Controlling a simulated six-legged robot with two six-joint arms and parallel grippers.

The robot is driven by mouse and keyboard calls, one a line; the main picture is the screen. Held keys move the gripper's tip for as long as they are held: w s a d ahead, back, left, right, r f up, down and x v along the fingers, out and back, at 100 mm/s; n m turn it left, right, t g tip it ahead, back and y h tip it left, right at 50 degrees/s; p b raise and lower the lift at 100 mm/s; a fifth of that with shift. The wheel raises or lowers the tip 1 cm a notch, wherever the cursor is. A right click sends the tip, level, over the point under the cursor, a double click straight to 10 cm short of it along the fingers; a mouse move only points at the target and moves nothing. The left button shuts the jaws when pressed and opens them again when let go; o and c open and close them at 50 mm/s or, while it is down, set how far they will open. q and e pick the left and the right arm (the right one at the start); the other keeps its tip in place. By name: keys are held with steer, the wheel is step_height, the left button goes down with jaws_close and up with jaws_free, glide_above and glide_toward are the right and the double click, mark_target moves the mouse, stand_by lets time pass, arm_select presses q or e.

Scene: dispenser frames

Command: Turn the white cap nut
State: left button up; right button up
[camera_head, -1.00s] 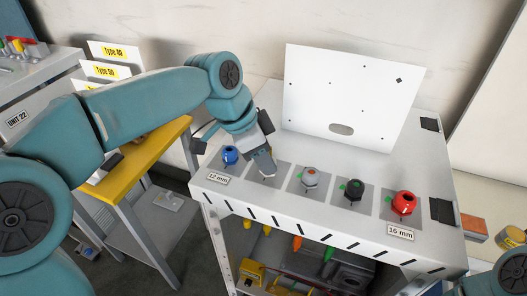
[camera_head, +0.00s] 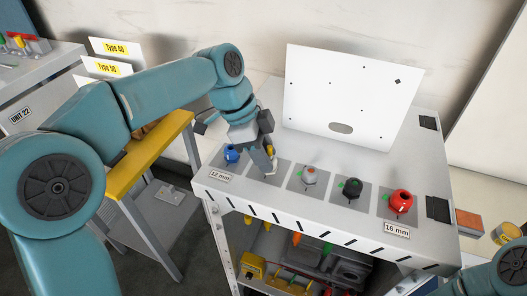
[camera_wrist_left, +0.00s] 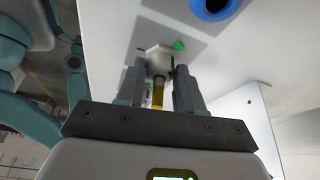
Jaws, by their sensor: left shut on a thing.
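The white cap nut (camera_wrist_left: 158,54) shows in the left wrist view, with a green tab (camera_wrist_left: 178,45) at its side. My left gripper (camera_wrist_left: 160,80) is shut on it, one finger at each side, with a yellow rod between the fingers. In the head view my left gripper (camera_head: 268,165) reaches down to the second place in the row, between the blue nut (camera_head: 231,154) and the grey one (camera_head: 309,175). There the gripper mostly hides the white nut. Part of my right arm shows at the lower right, but its gripper is out of view.
The dark nut (camera_head: 352,188) and the red nut (camera_head: 400,202) stand farther right on the grey bench (camera_head: 290,205). A white upright panel (camera_head: 350,85) stands behind the row. A yellow-topped table (camera_head: 155,160) is at the left.

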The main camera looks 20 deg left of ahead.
arm_select(q)
steer(key=shift+d, duration=0.15)
steer(key=o, duration=0.7)
steer(key=shift+f, duration=0.1)
steer(key=o, duration=0.3)
steer(key=shift+o, duration=0.2)
steer(key=shift+w+d, duration=0.1)
steer(key=shift+d, duration=0.05)
steer(key=shift+a+r, duration=0.25)
steer(key=shift+a, duration=0.05)
steer(key=p+v, duration=0.1)
steer(key=v, duration=1.4)
steer(key=shift+r+p, duration=0.35)
steer(key=shift+r, duration=0.1)
steer(key=shift+d, duration=0.2)
steer(key=shift+a, duration=0.1)
